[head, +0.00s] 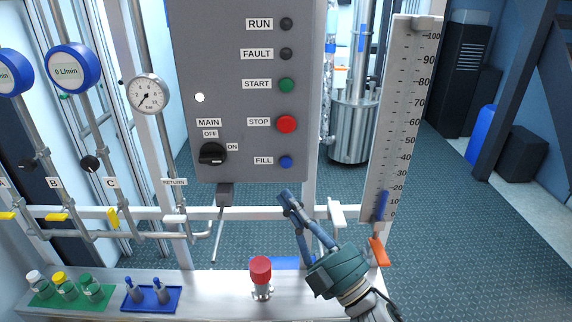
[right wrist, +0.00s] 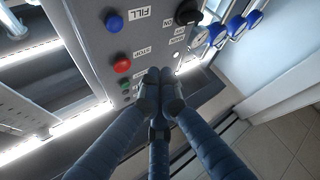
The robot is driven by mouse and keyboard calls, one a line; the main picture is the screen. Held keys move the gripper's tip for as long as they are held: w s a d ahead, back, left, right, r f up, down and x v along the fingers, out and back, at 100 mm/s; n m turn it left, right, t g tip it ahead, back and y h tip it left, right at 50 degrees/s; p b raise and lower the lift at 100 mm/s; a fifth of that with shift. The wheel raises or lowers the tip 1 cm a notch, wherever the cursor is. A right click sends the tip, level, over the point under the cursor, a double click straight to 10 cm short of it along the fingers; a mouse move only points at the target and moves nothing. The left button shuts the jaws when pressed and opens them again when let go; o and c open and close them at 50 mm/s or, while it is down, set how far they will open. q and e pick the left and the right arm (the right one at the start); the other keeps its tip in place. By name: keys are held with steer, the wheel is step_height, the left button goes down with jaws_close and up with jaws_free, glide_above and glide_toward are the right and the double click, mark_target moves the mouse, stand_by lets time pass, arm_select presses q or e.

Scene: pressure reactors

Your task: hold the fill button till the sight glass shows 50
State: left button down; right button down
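The blue FILL button (head: 286,162) is at the lower right of the grey control panel (head: 235,100). It also shows in the right wrist view (right wrist: 114,23). The sight glass (head: 402,110) is a tall scale at the right; a short blue column (head: 381,205) at its bottom tops out a little below the 20 mark. My right gripper (head: 288,198) is below the panel and below the FILL button, apart from it. In the right wrist view its fingertips (right wrist: 160,88) are together with nothing between them. My left gripper is not in view.
The red STOP button (head: 286,124) and green START button (head: 285,85) are above FILL. The black MAIN knob (head: 212,154) is left of it. A red-capped fitting (head: 261,270) stands on the bench below. An orange-handled valve (head: 379,250) is under the sight glass.

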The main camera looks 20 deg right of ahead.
mark_target(286, 162)
steer(key=shift+r, duration=0.1)
stand_by(0.3)
steer(key=shift+w+d+b, duration=0.15)
steer(key=shift+w+d, duration=0.25)
steer(key=shift+w, duration=1)
steer(key=shift+w+d+b, duration=0.2)
steer(key=shift+w+d, duration=0.25)
steer(key=shift+w, duration=1)
steer(key=shift+w+d+b, duration=0.15)
steer(key=shift+w+d, duration=0.25)
steer(key=shift+w, duration=1)
steer(key=shift+w+d, duration=0.15)
steer(key=shift+w, duration=0.25)
steer(key=shift+w+d, duration=0.1)
steer(key=shift+w, duration=0.25)
stand_by(2.6)
